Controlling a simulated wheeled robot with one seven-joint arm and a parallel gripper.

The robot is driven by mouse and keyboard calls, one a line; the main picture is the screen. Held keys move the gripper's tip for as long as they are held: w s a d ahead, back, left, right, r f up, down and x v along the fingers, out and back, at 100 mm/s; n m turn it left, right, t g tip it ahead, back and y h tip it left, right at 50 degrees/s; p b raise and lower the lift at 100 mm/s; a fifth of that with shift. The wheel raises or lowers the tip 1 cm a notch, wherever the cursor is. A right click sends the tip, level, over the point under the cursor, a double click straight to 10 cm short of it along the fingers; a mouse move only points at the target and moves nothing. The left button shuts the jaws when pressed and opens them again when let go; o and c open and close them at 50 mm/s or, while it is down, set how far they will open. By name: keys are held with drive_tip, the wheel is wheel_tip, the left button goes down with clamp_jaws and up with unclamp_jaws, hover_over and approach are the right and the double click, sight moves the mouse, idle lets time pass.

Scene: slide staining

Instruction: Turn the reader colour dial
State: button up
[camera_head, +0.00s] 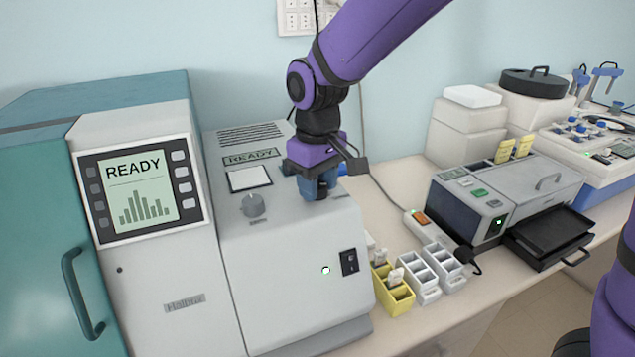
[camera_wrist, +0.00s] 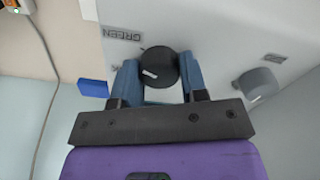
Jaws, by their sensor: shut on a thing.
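The reader (camera_head: 300,262) is a pale grey box with a small READY display on its sloping top. My gripper (camera_head: 318,187) points down at the right side of this top. In the wrist view its blue fingers (camera_wrist: 160,78) stand on either side of a round black dial (camera_wrist: 168,62) and are shut on it. The dial has a white pointer mark on its face. A label reading GREEN (camera_wrist: 122,34) shows beside it, upside down. In the head view my gripper hides this dial. A second, grey knob (camera_head: 253,206) stands free to the left; it also shows in the wrist view (camera_wrist: 258,84).
A teal and grey machine with a READY screen (camera_head: 138,188) stands close on the left. Yellow (camera_head: 396,298) and white slide racks (camera_head: 440,262) stand right of the reader. A dark-fronted device (camera_head: 462,212) with an open black tray is farther right. A blue block (camera_wrist: 93,88) lies beside my gripper.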

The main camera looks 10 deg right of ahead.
drive_tip(key=shift+m, duration=0.7)
drive_tip(key=o, duration=0.9)
wheel_tip(320, 180, up, 11)
drive_tip(key=shift+f, duration=0.1)
